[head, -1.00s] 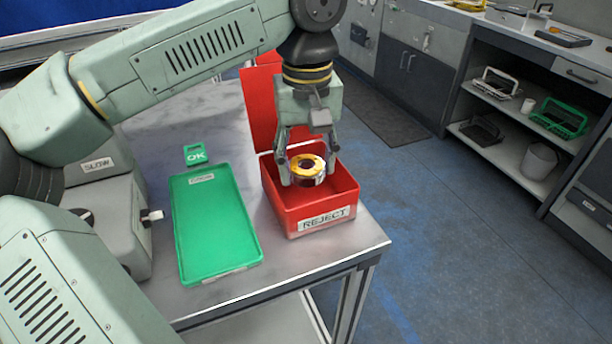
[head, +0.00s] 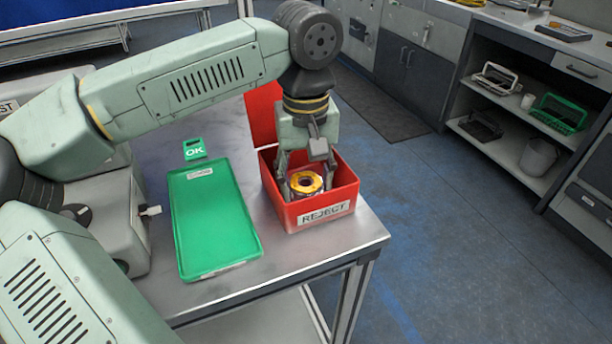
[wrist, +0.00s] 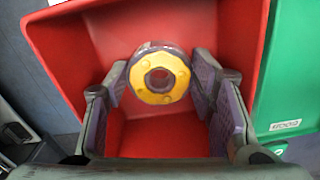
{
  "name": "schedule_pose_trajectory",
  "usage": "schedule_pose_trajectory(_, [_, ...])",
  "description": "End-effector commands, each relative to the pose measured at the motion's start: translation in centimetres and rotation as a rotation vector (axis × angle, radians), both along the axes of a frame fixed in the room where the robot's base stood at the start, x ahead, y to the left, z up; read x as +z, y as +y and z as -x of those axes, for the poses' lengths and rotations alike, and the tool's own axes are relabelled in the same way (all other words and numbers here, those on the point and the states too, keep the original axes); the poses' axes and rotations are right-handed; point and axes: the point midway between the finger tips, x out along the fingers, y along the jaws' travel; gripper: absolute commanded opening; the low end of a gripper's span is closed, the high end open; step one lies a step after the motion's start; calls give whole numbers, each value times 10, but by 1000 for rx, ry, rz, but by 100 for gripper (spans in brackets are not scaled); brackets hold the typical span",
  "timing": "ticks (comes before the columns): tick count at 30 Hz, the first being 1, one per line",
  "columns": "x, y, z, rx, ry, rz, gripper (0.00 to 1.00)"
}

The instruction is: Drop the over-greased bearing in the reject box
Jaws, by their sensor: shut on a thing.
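The bearing (head: 306,184) is a ring with yellow grease on its face and a dark bore. My gripper (head: 304,186) is shut on it, inside the walls of the red reject box (head: 326,212). In the wrist view the bearing (wrist: 160,77) sits between the two finger pads of my gripper (wrist: 162,85), with the red floor of the box (wrist: 150,135) behind it. I cannot tell whether the bearing touches the box floor. The box is labelled REJECT on its front and has a raised red panel at its back.
The green tray (head: 215,225) lies empty left of the box, with a green OK sign (head: 194,149) behind it. The box stands near the right edge of the metal table (head: 300,262). Shelves with baskets (head: 560,113) stand far off at the right.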

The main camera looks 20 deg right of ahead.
Motion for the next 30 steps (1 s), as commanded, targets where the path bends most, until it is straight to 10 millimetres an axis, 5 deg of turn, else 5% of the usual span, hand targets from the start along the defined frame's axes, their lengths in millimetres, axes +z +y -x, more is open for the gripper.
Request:
schedule_pose_trajectory(2, [0, 0, 0, 0, -1, 0, 7])
schedule_pose_trajectory(3, [0, 0, 0, 0, 0, 0, 51])
schedule_pose_trajectory(6, [0, 0, 0, 0, 0, 0, 58])
schedule_pose_trajectory(17, [4, 0, 0, 0, 0, -1, 59])
schedule_pose_trajectory(23, [28, 0, -1, 1, -3, 0, 59])
schedule_pose_trajectory(30, [84, -1, -1, 1, -3, 1, 59])
